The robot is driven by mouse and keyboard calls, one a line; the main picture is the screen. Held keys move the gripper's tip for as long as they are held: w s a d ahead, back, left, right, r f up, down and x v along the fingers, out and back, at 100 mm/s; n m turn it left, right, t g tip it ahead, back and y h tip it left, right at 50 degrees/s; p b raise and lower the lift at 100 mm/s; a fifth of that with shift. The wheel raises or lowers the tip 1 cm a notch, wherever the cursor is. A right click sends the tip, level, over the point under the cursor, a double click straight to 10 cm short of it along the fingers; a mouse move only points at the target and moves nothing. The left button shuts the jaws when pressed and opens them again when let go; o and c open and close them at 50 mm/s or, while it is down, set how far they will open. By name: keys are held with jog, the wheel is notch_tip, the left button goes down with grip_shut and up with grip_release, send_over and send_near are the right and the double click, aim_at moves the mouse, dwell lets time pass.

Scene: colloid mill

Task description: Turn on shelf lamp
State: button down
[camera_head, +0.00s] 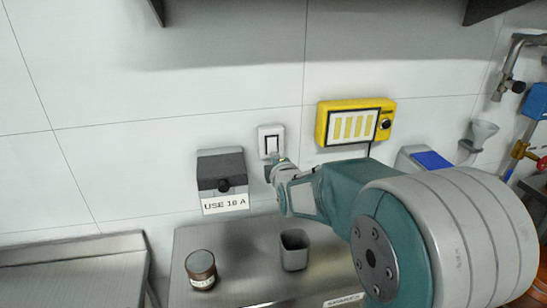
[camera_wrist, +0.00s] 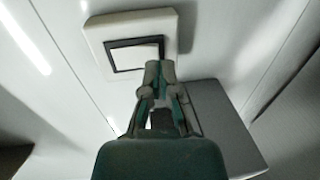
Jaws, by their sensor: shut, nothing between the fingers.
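A white wall switch (camera_head: 271,139) with a dark-edged rocker is on the tiled wall, between a grey box and a yellow device. It also shows in the wrist view (camera_wrist: 135,22), with its white rocker (camera_wrist: 128,55) framed in black. My gripper (camera_head: 277,160) is at the switch's lower edge in the head view. In the wrist view my gripper (camera_wrist: 158,70) is shut and empty, its fingertips over the lower right of the rocker. I cannot tell whether they touch it. No lamp is clearly recognisable; dark shelf undersides show at the top of the head view.
A grey box (camera_head: 222,178) labelled "USE 10 A" is left of the switch. A yellow device (camera_head: 355,124) hangs to the right. A brown jar (camera_head: 201,268) and a grey cup (camera_head: 294,250) stand on the metal table (camera_head: 240,278) below. A tap (camera_head: 507,75) is far right.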

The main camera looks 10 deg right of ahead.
jog(key=shift+w+d+f, duration=0.1)
jog(key=shift+w, duration=0.4)
jog(key=shift+w+f, duration=0.1)
jog(key=shift+w, duration=0.15)
